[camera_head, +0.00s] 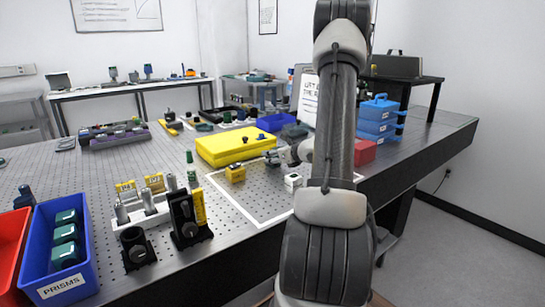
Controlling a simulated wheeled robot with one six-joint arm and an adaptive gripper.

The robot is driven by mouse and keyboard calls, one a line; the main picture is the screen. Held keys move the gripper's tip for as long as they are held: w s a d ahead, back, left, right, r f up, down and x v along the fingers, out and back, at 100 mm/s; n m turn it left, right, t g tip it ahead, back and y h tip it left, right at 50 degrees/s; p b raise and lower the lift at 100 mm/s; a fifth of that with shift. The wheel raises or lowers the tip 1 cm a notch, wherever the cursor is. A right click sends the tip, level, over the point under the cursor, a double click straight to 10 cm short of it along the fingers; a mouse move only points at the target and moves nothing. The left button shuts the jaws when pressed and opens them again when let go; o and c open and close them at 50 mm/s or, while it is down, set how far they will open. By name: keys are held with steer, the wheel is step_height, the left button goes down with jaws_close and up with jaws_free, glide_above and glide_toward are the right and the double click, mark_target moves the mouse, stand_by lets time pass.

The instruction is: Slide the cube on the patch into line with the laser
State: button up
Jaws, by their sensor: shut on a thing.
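The patch (262,218) is a white-outlined area on the perforated table top, partly hidden behind my arm. A small yellow cube (236,174) with a dark top stands on its left part. A small white block (293,183) with a dark top stands to the right, close to my arm. My gripper (272,158) reaches in from the right, above and behind the white block and right of the yellow cube. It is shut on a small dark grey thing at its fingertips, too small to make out. I cannot make out a laser beam.
A large yellow case (237,147) lies just behind the patch. A black mount (187,218), a white rack (143,215) and a blue prisms bin (60,250) stand at the left. A red box (365,152) and stacked blue boxes (377,118) stand right of my arm.

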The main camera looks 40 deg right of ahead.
steer(key=o, duration=1.3)
steer(key=shift+c, duration=0.2)
steer(key=v, duration=1.2)
steer(key=shift+d, duration=0.1)
